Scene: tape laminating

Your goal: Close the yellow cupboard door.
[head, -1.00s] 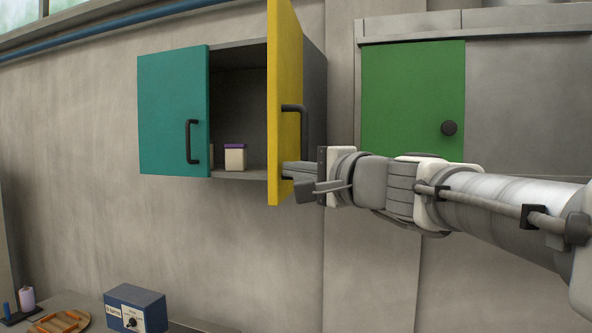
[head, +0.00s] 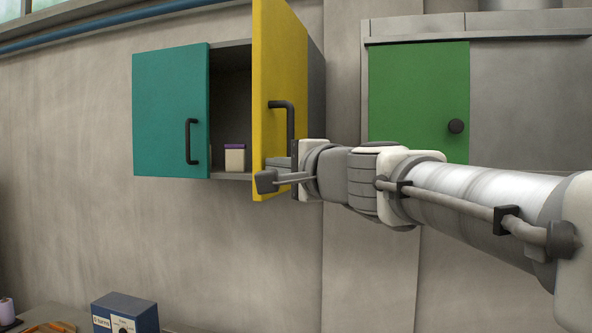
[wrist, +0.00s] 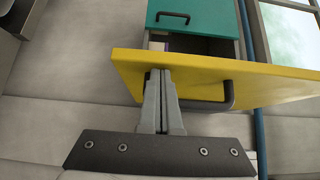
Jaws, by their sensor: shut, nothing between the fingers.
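The yellow cupboard door (head: 279,75) stands ajar on the right side of the wall cupboard, its face angled toward me, with a dark bar handle (head: 289,118). In the wrist view the yellow door (wrist: 205,70) runs across the picture and its handle (wrist: 228,95) is right of the fingers.
The teal door (head: 172,112) covers the cupboard's left half. A green door (head: 418,105) is on the right. A blue box (head: 125,313) sits below on a surface.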

